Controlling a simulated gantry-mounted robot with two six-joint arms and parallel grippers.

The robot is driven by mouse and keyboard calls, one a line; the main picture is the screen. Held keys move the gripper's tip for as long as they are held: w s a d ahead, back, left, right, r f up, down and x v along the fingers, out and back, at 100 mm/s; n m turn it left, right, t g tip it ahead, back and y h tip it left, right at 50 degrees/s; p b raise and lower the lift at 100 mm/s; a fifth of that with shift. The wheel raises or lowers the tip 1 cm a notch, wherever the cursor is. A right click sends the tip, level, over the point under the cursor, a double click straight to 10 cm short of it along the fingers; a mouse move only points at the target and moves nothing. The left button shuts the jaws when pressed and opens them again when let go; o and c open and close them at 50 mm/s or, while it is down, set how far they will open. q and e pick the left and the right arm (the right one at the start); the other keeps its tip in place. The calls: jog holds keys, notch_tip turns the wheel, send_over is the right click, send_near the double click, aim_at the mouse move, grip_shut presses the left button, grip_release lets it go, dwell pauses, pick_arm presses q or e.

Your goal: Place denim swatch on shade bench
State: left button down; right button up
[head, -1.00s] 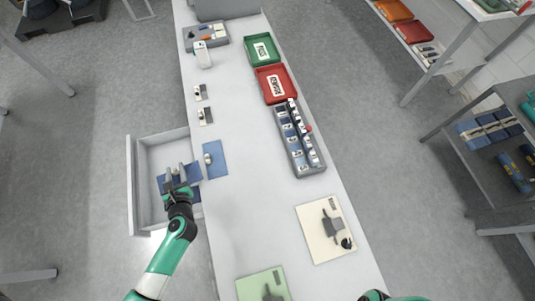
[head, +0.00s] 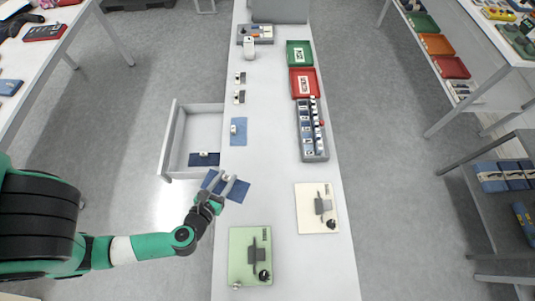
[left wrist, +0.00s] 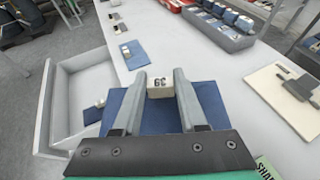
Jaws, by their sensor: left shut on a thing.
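The denim swatch (head: 238,191) is a dark blue cloth piece with a pale numbered block (left wrist: 160,88) on it. My left gripper (head: 226,181) is shut on the block, with the swatch spread out flat below the fingers. It hangs at the table's left edge, beside the drawer; its exact height I cannot tell. A green board (head: 250,256) lies at the near end of the table, with a dark clamp and a knob; its corner in the left wrist view (left wrist: 266,168) bears lettering starting "SHA". My right gripper is not in view.
The open drawer (head: 169,140) holds another blue swatch (head: 204,160). A lighter blue swatch (head: 239,131) lies on the table. A cream board (head: 308,210) with a clamp is at right. A grey rack (head: 315,158) and red and green trays stand farther back. The table's middle is clear.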

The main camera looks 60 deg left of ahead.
pick_arm(q)
jog(key=w+d+x, duration=0.1)
jog(key=x, duration=0.8)
jog(key=b, duration=0.4)
send_over(252, 165)
jog(key=s, duration=0.1)
jog(key=f, duration=0.5)
jog(key=shift+s+d, duration=0.15)
jog(key=shift+d, duration=0.2)
jog(key=shift+w+a+f, duration=0.15)
jog(key=shift+w+f, duration=0.1)
jog(key=shift+w, duration=0.05)
jog(key=f+b, duration=0.3)
jog(key=f, duration=0.1)
jog(key=shift+w+a+f+b, duration=0.1)
jog(key=shift+w+a+b, duration=0.1)
jog(key=shift+w+b, duration=0.15)
jog(key=shift+s, duration=0.1)
jog(key=shift+c, duration=2.3)
grip_release()
